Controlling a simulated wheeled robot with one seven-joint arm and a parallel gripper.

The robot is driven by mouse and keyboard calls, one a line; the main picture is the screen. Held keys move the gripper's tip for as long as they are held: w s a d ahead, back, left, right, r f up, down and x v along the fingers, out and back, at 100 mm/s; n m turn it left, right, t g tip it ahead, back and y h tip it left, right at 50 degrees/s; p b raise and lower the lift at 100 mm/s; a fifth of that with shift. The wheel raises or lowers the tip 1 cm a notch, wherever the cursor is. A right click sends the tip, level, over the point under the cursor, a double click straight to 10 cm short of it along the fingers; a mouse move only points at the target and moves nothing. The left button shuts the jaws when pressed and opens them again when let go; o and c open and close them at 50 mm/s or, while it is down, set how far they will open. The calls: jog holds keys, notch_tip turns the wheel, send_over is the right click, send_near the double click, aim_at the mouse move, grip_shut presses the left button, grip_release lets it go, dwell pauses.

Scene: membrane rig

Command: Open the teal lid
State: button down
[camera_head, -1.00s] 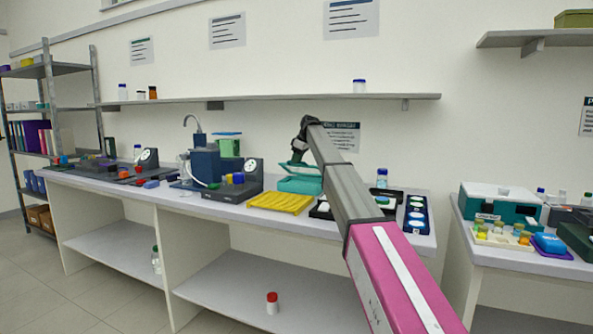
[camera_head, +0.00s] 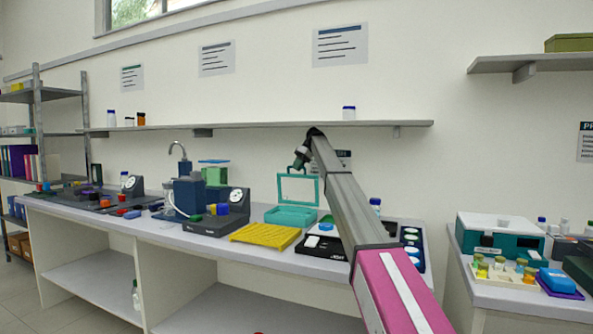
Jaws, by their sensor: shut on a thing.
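The teal lid (camera_head: 283,189) stands upright at the back of the teal box (camera_head: 291,218). It looks like a teal frame with a clear pane, and its open box sits below it on the bench. My gripper (camera_head: 299,166) is at the lid's top edge, right of its middle, shut on it. The fingers are small and dark here, so the exact contact is hard to see. My arm passes in front of the bench to the right of the lid.
A yellow rack (camera_head: 264,234) lies in front of the box, to its left. A black tray (camera_head: 312,247) stands in front of it, to the right. A wall shelf (camera_head: 250,127) runs above the bench, close behind my wrist.

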jog(key=shift+w+d+f+g, duration=0.15)
jog(key=shift+w+d+g, duration=0.05)
jog(key=shift+w, duration=0.2)
jog(key=shift+w+d+f+g, duration=0.15)
jog(key=shift+w+g, duration=0.05)
jog(key=shift+w, duration=0.35)
jog(key=c, duration=1.1)
grip_release()
jog(key=shift+w+f, duration=0.1)
jog(key=shift+r, duration=0.2)
